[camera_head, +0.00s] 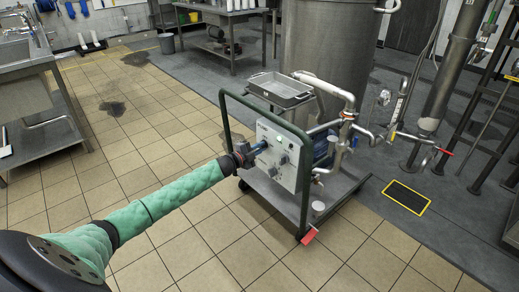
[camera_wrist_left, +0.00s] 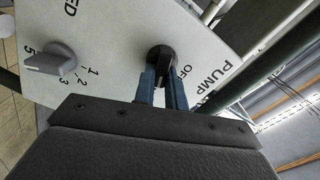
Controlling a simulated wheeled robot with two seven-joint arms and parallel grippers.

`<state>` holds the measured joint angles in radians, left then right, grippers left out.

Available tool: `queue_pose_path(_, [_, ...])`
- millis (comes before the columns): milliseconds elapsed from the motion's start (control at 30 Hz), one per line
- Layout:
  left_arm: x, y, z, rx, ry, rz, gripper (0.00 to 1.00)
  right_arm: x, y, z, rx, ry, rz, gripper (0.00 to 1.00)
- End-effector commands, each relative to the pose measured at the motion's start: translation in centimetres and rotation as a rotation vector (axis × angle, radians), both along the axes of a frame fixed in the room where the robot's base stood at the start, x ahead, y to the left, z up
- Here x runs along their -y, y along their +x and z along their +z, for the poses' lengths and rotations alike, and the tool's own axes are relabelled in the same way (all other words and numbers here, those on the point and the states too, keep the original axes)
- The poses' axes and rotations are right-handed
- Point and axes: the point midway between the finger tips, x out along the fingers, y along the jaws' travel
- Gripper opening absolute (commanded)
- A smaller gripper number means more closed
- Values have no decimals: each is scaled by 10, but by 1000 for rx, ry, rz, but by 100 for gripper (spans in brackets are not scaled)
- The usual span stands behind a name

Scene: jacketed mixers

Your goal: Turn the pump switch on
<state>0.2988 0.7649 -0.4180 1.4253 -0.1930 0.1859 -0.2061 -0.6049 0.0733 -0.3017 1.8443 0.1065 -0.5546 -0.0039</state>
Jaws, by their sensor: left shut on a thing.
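The pump switch (camera_wrist_left: 161,60) is a black rotary knob on a light grey control panel (camera_wrist_left: 110,40), beside the printed words PUMP and OFF. In the head view the panel (camera_head: 284,156) is mounted on a wheeled pump cart. My left gripper (camera_wrist_left: 162,82) has its blue fingers shut on the knob, and the fingertips cover part of it. In the head view the left gripper (camera_head: 256,149) reaches the upper left of the panel. A grey speed knob (camera_wrist_left: 50,60) with numbers sits beside the switch. My right gripper does not show.
The cart has a dark green frame (camera_head: 223,105), a metal tray (camera_head: 280,90) on top and steel piping (camera_head: 345,115). A large steel vessel (camera_head: 330,50) stands behind it. Tiled floor (camera_head: 150,150) is clear on the left.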

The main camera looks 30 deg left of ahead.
Motion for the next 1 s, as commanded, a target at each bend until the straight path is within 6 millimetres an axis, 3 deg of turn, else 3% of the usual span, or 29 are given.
queue_pose_path(567, [1,-1,-3,8,30,-1,0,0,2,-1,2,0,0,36])
queue_pose_path(600, [1,-1,-3,8,30,-2,19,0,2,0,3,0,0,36])
queue_pose_path(700, [1,-1,-2,9,30,-2,35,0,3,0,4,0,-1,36])
queue_pose_path(1000, [0,-1,-1,9,29,0,35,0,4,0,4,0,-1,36])
